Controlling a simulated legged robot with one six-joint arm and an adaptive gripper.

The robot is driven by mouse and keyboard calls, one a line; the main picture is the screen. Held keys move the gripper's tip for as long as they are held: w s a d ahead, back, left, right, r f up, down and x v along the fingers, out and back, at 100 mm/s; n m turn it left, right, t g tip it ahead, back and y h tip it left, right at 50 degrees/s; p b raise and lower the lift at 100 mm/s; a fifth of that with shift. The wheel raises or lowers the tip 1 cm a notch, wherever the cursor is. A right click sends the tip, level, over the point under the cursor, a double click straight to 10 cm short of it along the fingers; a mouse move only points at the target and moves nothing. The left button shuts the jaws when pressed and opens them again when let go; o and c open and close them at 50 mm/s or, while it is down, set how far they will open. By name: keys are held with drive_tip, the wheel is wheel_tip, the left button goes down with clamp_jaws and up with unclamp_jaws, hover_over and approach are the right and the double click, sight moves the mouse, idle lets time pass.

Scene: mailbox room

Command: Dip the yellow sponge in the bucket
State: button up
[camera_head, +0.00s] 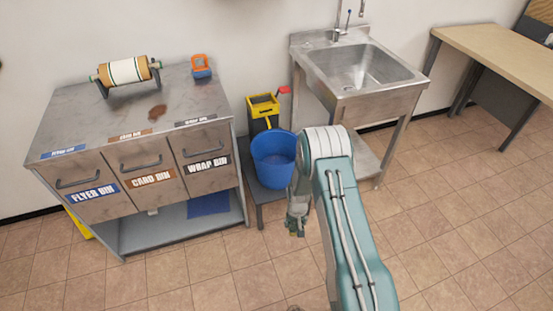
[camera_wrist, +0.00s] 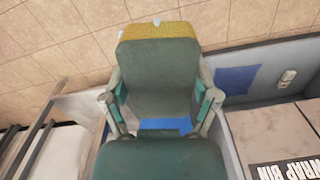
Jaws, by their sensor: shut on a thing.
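The yellow sponge (camera_wrist: 160,30) is in the wrist view, with a yellow edge and a wide dark green face. My gripper (camera_wrist: 160,85) is shut on it, one finger on each side. In the head view my gripper (camera_head: 297,222) hangs low in front of the blue bucket (camera_head: 272,160), a little to its right; the sponge is too small there to make out well. The bucket stands upright on a low grey stand, and my arm hides part of its right side. A strip of blue (camera_wrist: 163,123) shows behind the sponge in the wrist view.
A cabinet (camera_head: 130,168) with flyer, card and wrap bins stands left of the bucket. A yellow wringer-like box (camera_head: 262,108) is behind it. A steel sink (camera_head: 362,80) stands behind to the right. A wooden table (camera_head: 500,55) is far right. The front floor is clear.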

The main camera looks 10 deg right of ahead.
drive_tip(key=shift+r, duration=2)
wheel_tip(320, 180, up, 11)
drive_tip(key=w, duration=0.1)
wheel_tip(320, 180, up, 9)
hover_over(295, 222)
drive_tip(key=shift+d, duration=0.1)
